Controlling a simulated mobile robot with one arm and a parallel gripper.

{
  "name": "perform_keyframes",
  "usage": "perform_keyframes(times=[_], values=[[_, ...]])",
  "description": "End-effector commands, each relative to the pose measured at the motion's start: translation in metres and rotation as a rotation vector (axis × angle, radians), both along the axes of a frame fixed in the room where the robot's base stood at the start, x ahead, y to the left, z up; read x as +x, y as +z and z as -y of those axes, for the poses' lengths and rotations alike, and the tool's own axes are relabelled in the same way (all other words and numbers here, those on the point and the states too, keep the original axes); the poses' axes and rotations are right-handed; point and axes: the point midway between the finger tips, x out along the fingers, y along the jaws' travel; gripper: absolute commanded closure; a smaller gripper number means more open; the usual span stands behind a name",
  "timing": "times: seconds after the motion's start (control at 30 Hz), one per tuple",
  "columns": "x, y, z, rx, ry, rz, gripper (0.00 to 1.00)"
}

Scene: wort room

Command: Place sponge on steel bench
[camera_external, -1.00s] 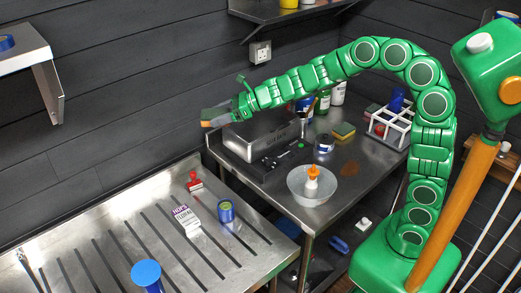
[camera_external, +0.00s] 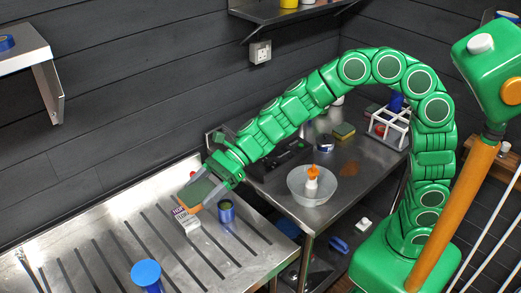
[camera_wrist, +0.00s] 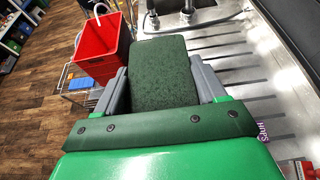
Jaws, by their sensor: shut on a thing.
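A sponge (camera_external: 197,193) with a dark green face and an orange-brown side is held in my gripper (camera_external: 212,180). In the wrist view the sponge (camera_wrist: 165,80) shows its green face, with a grey finger on each side. In the external view it is over the grooved steel bench (camera_external: 100,232), in front of part of the hops box (camera_external: 187,220). I cannot tell its exact height, but it appears to be above the bench. The bench's grooved surface also shows in the wrist view (camera_wrist: 235,62).
A blue-and-green can (camera_external: 226,212) stands close right of the sponge. A blue-topped item (camera_external: 146,272) stands at the front. The bench's left part looks clear.

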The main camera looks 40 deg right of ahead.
Motion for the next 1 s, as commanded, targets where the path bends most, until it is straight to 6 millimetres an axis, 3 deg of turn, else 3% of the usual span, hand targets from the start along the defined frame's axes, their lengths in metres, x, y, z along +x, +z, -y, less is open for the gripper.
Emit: perform_keyframes(times=[0.33, 0.7, 1.0], values=[[-0.003, -0.062, -0.002, 0.0, 0.005, -0.009, 0.62], [-0.003, -0.146, 0.0, -0.005, 0.004, -0.003, 0.62], [-0.001, -0.171, -0.002, 0.0, 0.004, 0.0, 0.62]])
